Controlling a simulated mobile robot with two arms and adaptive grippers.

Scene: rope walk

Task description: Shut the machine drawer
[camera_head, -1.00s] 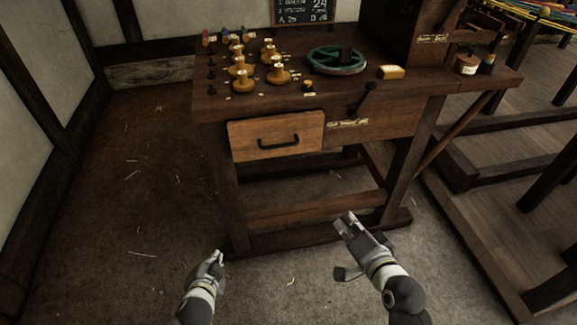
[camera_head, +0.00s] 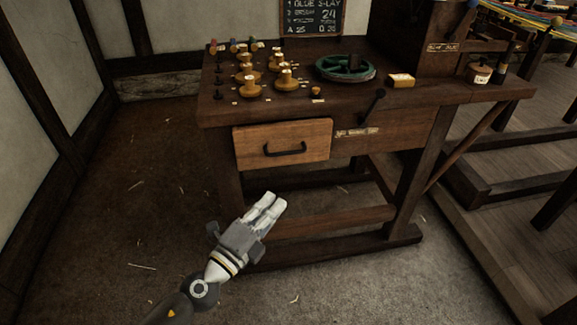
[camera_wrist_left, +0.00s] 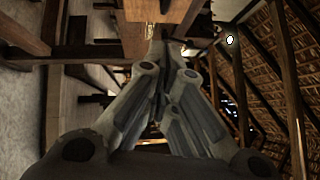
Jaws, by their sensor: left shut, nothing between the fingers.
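The machine drawer (camera_head: 283,144) has a light wooden front with a dark bow handle (camera_head: 285,150), set in the left front of the dark wooden machine table (camera_head: 392,134). Its front looks to stand out a little from the frame; how far is hard to tell. My left gripper (camera_head: 274,202) is shut and empty, below and in front of the drawer, apart from it, fingers pointing up toward the table. In the left wrist view the closed fingers (camera_wrist_left: 166,62) show, with a light wooden panel beyond that may be the drawer front. My right gripper is out of view.
A dark crank lever (camera_head: 374,104) sticks out right of the drawer. Low rails join the table legs. The floor in front is clear.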

